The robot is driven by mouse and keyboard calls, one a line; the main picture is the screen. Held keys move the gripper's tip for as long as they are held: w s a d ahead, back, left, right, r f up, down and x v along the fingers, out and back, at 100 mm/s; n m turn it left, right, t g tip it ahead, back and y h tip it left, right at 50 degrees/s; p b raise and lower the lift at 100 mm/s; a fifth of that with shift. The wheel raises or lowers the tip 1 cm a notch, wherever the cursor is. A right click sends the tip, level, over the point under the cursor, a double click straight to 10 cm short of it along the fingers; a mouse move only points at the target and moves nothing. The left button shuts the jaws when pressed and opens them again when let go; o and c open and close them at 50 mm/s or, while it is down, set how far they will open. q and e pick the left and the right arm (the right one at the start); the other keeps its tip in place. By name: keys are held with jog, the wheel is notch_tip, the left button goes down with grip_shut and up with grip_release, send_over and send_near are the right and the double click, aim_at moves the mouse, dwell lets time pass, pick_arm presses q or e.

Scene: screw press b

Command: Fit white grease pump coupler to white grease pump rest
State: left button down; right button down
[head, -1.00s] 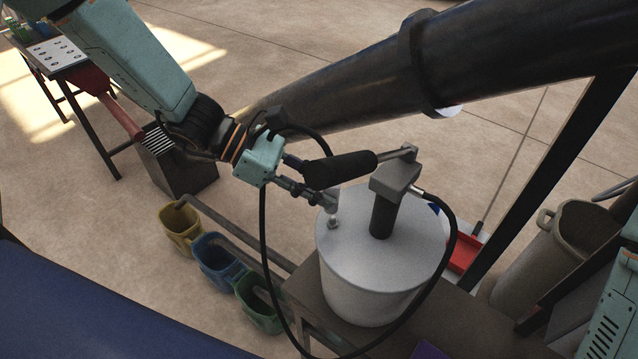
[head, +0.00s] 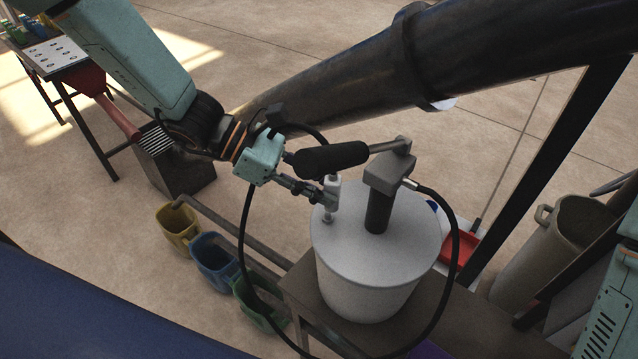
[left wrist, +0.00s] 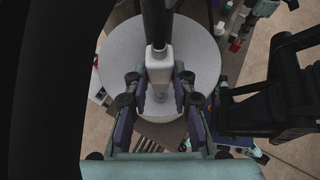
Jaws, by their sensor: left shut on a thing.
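My left gripper (head: 325,192) is shut on the white grease pump coupler (head: 333,188), above the near left part of the drum lid. In the left wrist view the fingers (left wrist: 159,98) stand on both sides of the coupler's white block (left wrist: 159,66), with a dark hose or stem rising from it. The white grease pump rest (head: 327,216) is a small pale post on the lid, right below the coupler. The coupler looks upright over it. I cannot tell whether the two touch. The black lever grip partly hides the coupler's top.
The white drum (head: 365,285) carries a grey pump head (head: 388,170) with a black lever grip (head: 330,158). A black hose (head: 450,290) loops around the drum. A large dark pipe (head: 380,80) crosses behind. Yellow, blue and green bins (head: 215,262) stand left.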

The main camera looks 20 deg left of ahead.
pick_arm(q)
jog(key=shift+a, duration=0.35)
jog(key=shift+d+f, duration=0.2)
jog(key=shift+a+f+b, duration=0.2)
jog(key=shift+f+b, duration=0.3)
jog(key=shift+f, duration=0.05)
jog(key=shift+d+f, duration=0.15)
jog(key=shift+f, duration=0.05)
jog(key=shift+s+b, duration=0.1)
jog(key=shift+b, duration=0.25)
